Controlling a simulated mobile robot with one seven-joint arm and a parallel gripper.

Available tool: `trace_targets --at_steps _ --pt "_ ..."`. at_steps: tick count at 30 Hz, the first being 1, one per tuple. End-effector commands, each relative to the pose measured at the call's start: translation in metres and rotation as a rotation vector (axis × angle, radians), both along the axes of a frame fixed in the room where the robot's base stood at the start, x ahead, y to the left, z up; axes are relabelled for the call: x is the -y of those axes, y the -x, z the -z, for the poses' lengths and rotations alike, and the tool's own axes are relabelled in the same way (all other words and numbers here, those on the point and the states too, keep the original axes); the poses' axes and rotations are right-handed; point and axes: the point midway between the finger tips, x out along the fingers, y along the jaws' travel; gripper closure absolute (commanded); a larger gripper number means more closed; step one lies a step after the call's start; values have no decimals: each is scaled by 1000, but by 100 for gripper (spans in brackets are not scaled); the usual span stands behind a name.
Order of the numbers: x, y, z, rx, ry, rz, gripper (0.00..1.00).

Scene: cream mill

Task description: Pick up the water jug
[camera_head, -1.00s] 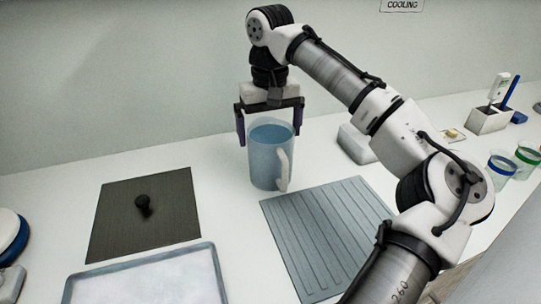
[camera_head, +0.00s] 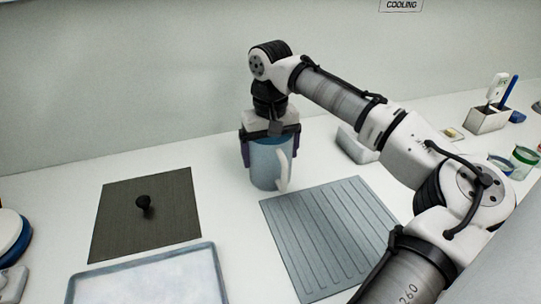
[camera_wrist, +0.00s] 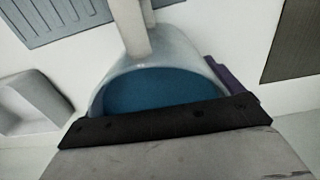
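The water jug (camera_head: 270,168) is a clear bluish jug with a white handle (camera_head: 283,170), upright on the white counter and holding blue water. My gripper (camera_head: 270,150) points down over it, with its dark bar just above the rim and one purple finger on each side of the upper wall. The fingers look wide apart, around the jug; I see no clear grip on it. In the wrist view the jug's mouth and blue water (camera_wrist: 165,90) lie under the bar, with a purple finger beside the right wall. The other finger is hidden there.
A grey ribbed mat (camera_head: 325,235) lies right of the jug. A dark mat (camera_head: 120,215) with a small black knob-like object (camera_head: 143,204) lies left, and a tray (camera_head: 150,280) in front. The wall is close behind.

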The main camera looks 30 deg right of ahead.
Motion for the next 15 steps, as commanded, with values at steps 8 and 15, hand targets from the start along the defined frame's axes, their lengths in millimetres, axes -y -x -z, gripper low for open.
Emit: trace_targets --at_steps 8,15 --pt "0 0 -1 1 0 0 69" --pt "0 -1 -3 4 1 -1 69"
